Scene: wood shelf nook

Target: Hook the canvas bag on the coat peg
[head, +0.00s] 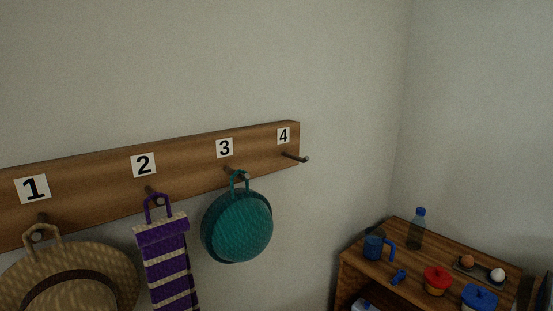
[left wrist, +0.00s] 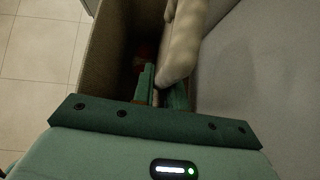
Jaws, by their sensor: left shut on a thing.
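In the left wrist view my left gripper (left wrist: 160,92) is shut on a thick, pale cream cloth piece (left wrist: 184,42), which looks like part of the canvas bag. Most of the bag is hidden or out of view, and it does not show in the head view. In the head view a wooden peg board (head: 110,180) runs along the wall with pegs numbered 1 to 3 and 4. Peg 4 (head: 296,157) at the right end is bare. Neither gripper shows in the head view, and my right gripper is in no view.
A straw hat (head: 110,268), a purple striped scarf (head: 165,262) and a teal hat (head: 237,228) hang on pegs 1, 2 and 3. A wooden shelf (head: 350,262) with small items stands at lower right. A brown-walled, dark opening (left wrist: 97,65) lies beside my left gripper.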

